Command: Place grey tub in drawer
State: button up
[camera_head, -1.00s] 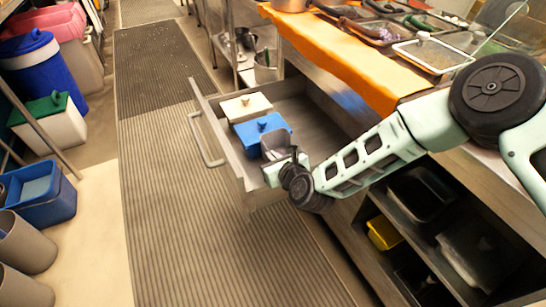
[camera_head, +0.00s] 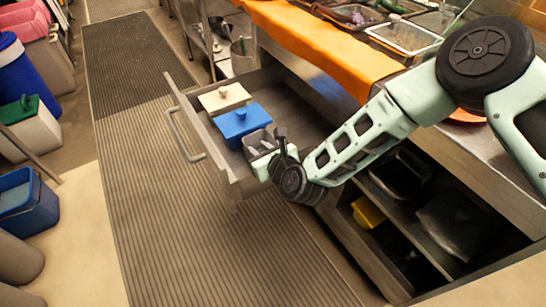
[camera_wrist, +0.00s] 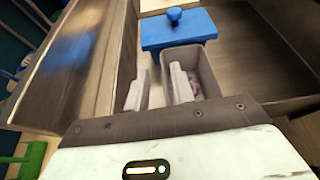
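The grey tub (camera_head: 257,137) is an open-topped container inside the pulled-out drawer (camera_head: 226,164), beside a blue lidded box (camera_head: 241,121). In the wrist view the tub (camera_wrist: 206,68) shows a small pinkish content, and it appears upright. My gripper (camera_wrist: 160,88) is at the tub's near left side. Its fingers are apart, one outside the tub's left wall and one over or inside its opening. A gap shows between the outer finger and the wall. Whether the tub rests fully on the drawer floor is hidden.
A cream lidded box (camera_head: 222,98) stands behind the blue box in the drawer. The drawer's right part is bare. A counter with an orange cloth (camera_head: 320,50) and food trays (camera_head: 405,36) is above. Open shelves (camera_head: 400,215) lie below right.

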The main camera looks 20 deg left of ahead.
jog(key=v, duration=0.8)
jog(key=shift+s+d+r, duration=0.15)
jog(key=shift+s+d, duration=0.1)
jog(key=shift+s, duration=0.05)
jog(key=s+d+r+n+g+h, duration=0.3)
jog(key=s+d+r+n, duration=0.2)
jog(key=d+n, duration=0.4)
jog(key=s+d+r+n+g+h, duration=0.3)
jog(key=s+d+r+n, duration=0.3)
jog(key=n, duration=0.7)
jog(key=s+d+r+n+g+h, duration=0.3)
jog(key=s+d+r+n, duration=0.3)
jog(key=d+n, duration=0.5)
notch_tip(320, 180, up, 2)
jog(key=shift+s+d+r, duration=0.15)
jog(key=shift+s+d, duration=0.1)
jog(key=shift+d, duration=0.3)
